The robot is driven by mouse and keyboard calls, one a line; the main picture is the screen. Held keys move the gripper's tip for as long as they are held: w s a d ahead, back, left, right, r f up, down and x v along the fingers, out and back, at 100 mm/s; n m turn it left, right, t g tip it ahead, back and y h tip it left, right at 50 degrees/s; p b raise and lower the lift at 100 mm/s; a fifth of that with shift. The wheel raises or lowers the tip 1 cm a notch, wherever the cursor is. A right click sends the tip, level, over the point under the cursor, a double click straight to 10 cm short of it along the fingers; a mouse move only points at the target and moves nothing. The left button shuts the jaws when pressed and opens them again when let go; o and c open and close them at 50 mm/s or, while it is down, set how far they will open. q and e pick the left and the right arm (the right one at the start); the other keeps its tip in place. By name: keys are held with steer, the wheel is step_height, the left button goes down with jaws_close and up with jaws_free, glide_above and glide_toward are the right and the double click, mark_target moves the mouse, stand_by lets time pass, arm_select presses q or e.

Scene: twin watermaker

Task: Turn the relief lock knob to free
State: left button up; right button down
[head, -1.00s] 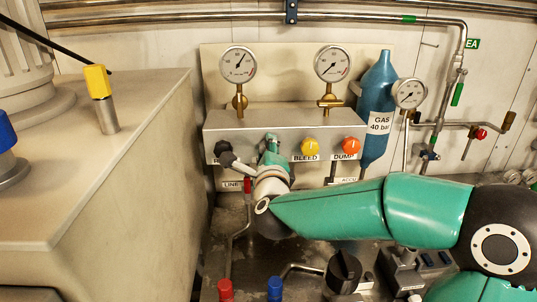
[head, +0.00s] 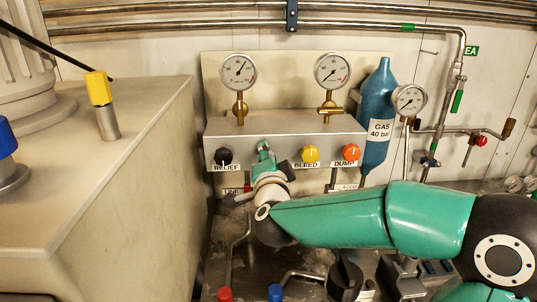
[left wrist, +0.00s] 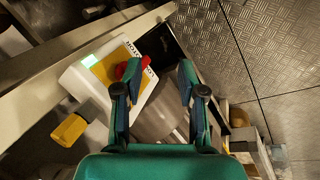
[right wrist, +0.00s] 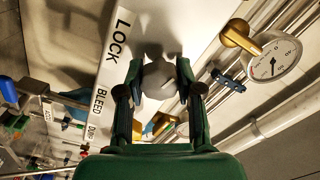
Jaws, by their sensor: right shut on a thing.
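The relief lock knob (right wrist: 160,78) is a grey knob beside the white LOCK label (right wrist: 121,34) in the right wrist view. My right gripper (right wrist: 159,88) is shut on it, one finger on each side. In the head view my right gripper (head: 265,158) is at the front of the grey panel (head: 285,132), between the black RELIEF knob (head: 222,156) and the yellow BLEED knob (head: 310,153), and it hides the lock knob. The knob's pointing direction cannot be read. My left gripper (left wrist: 154,88) is open and empty in its wrist view.
The orange DUMP knob (head: 350,152) and a blue gas bottle (head: 377,105) are to the right. Gauges (head: 238,70) stand above the panel. Red and blue capped parts are below. A white box (left wrist: 100,80) with a red knob (left wrist: 131,69) lies beyond my left gripper.

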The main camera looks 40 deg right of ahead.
steer(key=shift+a+f+n+p, duration=0.1)
steer(key=shift+f+n+p, duration=0.1)
steer(key=shift+n, duration=0.6)
steer(key=shift+f+n+p, duration=0.1)
steer(key=shift+f+n, duration=0.05)
steer(key=shift+n, duration=0.65)
steer(key=c, duration=1.9)
jaws_free()
jaws_close()
steer(key=o, duration=1.2)
jaws_free()
steer(key=shift+r, duration=0.1)
steer(key=shift+c, duration=0.2)
steer(key=shift+r, duration=0.1)
steer(key=shift+s+a, duration=0.1)
steer(key=shift+s, duration=0.05)
steer(key=v, duration=1.1)
steer(key=shift+s+a, duration=0.15)
steer(key=shift+s, duration=0.15)
